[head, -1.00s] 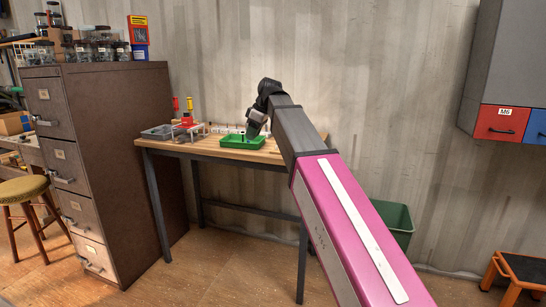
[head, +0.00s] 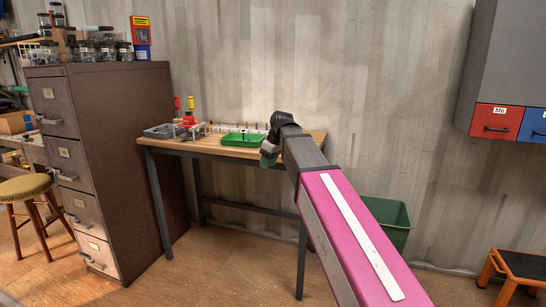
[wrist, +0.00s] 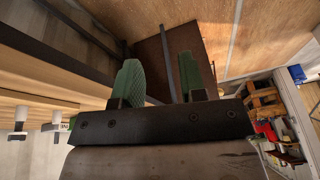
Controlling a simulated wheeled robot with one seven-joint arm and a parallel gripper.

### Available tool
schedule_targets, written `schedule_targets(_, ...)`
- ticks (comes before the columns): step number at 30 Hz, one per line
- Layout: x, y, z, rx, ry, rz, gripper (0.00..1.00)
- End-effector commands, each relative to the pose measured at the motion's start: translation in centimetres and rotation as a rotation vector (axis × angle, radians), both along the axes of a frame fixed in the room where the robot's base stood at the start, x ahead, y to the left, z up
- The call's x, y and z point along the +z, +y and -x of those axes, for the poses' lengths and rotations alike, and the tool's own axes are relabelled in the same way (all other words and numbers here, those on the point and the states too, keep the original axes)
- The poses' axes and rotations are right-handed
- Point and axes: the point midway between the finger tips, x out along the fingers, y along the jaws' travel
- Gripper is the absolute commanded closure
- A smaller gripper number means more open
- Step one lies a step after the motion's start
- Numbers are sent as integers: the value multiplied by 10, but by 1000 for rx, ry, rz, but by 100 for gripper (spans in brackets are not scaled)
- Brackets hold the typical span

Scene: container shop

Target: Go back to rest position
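My gripper (head: 267,160) is at the right front edge of the wooden workbench (head: 312,147), just right of the green tray, in the head view. In the wrist view my gripper (wrist: 160,80) shows two green fingers standing apart with nothing between them. The wrist view looks past the bench edge toward the wooden floor. My arm reaches from the lower right of the head view to the bench.
The bench holds a green tray (head: 225,141), a grey tray (head: 158,133) and a red-topped fixture (head: 189,121). A brown filing cabinet (head: 120,150) stands left, a green bin (head: 398,225) under my arm. An orange step stool (head: 497,262) is at right.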

Motion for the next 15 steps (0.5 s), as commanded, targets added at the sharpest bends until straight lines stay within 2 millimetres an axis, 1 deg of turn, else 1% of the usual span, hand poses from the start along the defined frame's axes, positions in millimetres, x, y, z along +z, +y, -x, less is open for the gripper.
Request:
schedule_targets(1, -21, -11, 6, -42, 17, 9, 62)
schedule_targets(3, -48, -25, 12, -108, 37, 21, 62)
schedule_targets(5, -72, -37, 17, -166, 56, 33, 62)
schedule_targets(6, -87, -46, 21, -205, 66, 40, 62)
schedule_targets(11, -145, -78, 41, -356, 109, 71, 62)
schedule_targets(12, -159, -86, 46, -393, 118, 77, 62)
schedule_targets(15, -192, -106, 62, -485, 141, 98, 62)
